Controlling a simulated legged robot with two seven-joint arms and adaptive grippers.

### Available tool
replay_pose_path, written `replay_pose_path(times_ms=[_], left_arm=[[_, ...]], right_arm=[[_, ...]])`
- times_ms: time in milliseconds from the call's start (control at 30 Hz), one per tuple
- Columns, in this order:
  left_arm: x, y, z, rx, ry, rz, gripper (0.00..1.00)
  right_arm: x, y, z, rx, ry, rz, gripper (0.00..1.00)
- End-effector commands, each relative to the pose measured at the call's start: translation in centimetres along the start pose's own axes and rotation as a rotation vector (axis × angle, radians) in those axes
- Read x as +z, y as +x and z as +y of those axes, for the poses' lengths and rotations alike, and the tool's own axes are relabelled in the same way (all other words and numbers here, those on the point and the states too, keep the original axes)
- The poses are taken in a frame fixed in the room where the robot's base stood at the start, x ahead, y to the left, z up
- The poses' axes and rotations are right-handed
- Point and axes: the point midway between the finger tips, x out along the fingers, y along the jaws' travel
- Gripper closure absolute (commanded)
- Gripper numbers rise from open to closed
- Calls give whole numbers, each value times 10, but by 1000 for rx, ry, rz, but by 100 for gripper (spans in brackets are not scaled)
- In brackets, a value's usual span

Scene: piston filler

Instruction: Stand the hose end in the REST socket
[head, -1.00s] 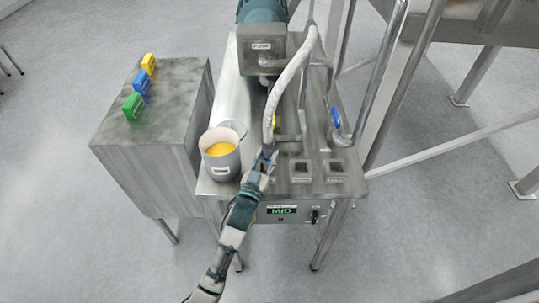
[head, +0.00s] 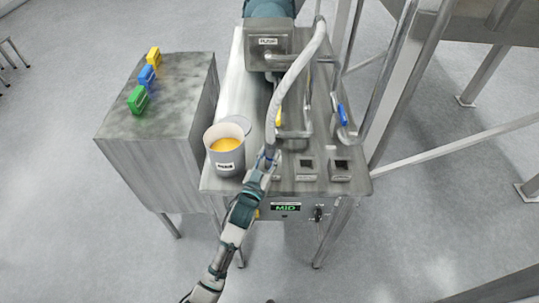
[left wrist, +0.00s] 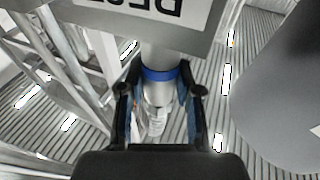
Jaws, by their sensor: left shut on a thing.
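The grey hose (head: 284,88) hangs in an arc from the pump down to my left gripper (head: 266,160). My left gripper is shut on the hose end, whose blue band (left wrist: 160,75) sits between the fingers in the left wrist view. A grey block with a REST label (left wrist: 150,8), upside down there, is right at the hose tip. The tip meets the block's edge, and I cannot tell whether it is inside the socket. In the head view the leftmost socket (head: 276,176) is mostly hidden by my gripper. My right gripper is not in view.
Two other sockets (head: 306,170) (head: 340,171) sit to the right. A pail of yellow liquid (head: 226,150) stands left of my gripper. The pump (head: 268,42) and a blue-handled valve (head: 342,115) are behind. Yellow, blue and green blocks (head: 138,100) are on the side cabinet.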

Motion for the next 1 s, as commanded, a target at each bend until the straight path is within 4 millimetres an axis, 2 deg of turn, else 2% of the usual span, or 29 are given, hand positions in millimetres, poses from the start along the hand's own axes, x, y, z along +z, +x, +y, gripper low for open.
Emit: replay_pose_path(times_ms=[167, 433, 467, 533, 567, 867, 1000], left_arm=[[12, -2, 1, -1, -1, -6, 100], [12, -2, 1, 0, 0, -3, 100], [12, -2, 1, 0, 0, -3, 59], [12, -2, 1, 0, 0, -3, 41], [12, -2, 1, 0, 0, -3, 37], [12, -2, 1, -1, 0, -6, 37], [0, 0, 1, -1, 0, -4, 37]], right_arm=[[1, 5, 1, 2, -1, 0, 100], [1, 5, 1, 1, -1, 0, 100], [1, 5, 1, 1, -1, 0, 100], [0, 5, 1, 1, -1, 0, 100], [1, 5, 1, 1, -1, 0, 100], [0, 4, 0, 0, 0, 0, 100], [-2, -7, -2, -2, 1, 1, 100]])
